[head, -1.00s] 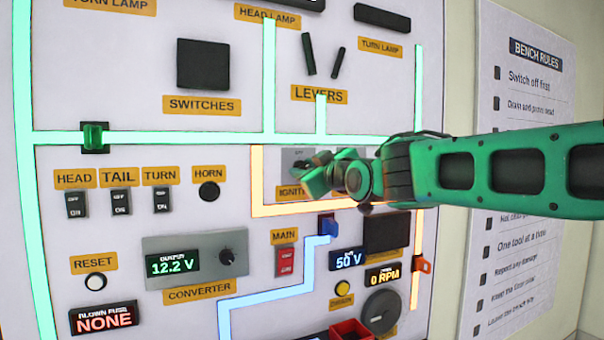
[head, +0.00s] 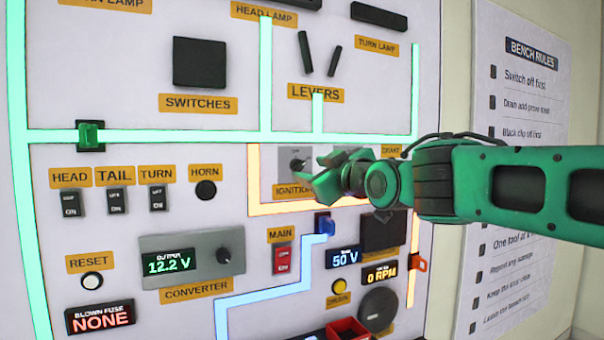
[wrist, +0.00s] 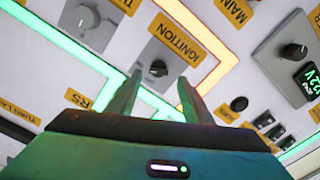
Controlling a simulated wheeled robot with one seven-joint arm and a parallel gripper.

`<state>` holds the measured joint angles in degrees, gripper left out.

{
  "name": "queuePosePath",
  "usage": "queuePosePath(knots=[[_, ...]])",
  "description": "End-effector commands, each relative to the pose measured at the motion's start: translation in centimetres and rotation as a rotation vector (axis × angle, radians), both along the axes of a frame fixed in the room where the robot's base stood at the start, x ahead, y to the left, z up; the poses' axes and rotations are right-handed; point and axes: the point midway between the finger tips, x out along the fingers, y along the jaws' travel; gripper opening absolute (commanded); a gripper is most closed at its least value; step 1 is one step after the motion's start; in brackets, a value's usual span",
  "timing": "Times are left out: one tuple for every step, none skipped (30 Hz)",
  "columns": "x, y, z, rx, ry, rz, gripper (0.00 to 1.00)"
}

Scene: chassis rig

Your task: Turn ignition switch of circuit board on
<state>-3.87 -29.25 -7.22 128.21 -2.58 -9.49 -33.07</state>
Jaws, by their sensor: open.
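The ignition switch (head: 296,164) is a dark rotary knob on a grey plate above the yellow IGNITION label (head: 291,191), on the upright white circuit board. In the wrist view the knob (wrist: 158,68) shows just beyond and between the fingertips, apart from them. My gripper (head: 318,172) is green, open and empty. In the head view it comes in from the right, beside the knob and over the right part of its plate. In the wrist view its two fingers (wrist: 160,95) point toward the board.
A second rotary knob (wrist: 84,18) on a grey plate lies near the ignition switch. The red MAIN switch (head: 283,260), a blue clip (head: 325,226) and the converter (head: 193,258) are below. Glowing green, orange and blue strips run across the board. A bench-rules sheet (head: 520,170) hangs right.

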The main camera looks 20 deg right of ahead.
Motion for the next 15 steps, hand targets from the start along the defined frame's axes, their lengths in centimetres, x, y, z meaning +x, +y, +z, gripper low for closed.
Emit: queuePosePath(knots=[[-0.9,-0.1,0.1,0.0,-0.003,-0.001,0.46],[-1.4,-0.1,0.0,0.0,-0.001,0.0,0.46],[-1.9,-0.1,0.0,0.0,0.0,-0.001,0.46],[-2.3,-0.1,0.0,0.0,0.0,-0.001,0.46],[-2.6,-0.1,0.0,0.0,0.0,-0.001,0.46],[-3.1,-0.1,0.0,0.0,0.0,-0.001,0.46],[-3.3,0.0,0.0,0.0,0.0,-0.001,0.46],[-3.6,0.0,-0.1,0.0,0.001,0.0,0.46],[-3.8,0.0,-0.1,0.0,0.002,-0.001,0.46],[-4.0,0.0,-0.1,0.0,0.002,0.0,0.46],[-4.2,0.0,-0.1,0.0,0.002,-0.001,0.46],[-4.3,0.0,-0.1,0.0,0.002,0.0,0.46],[-4.4,0.0,-0.1,0.0,0.002,0.0,0.46],[-4.4,0.0,-0.1,0.0,0.002,0.0,0.46],[-4.5,0.0,-0.1,0.0,0.002,0.0,0.46]])
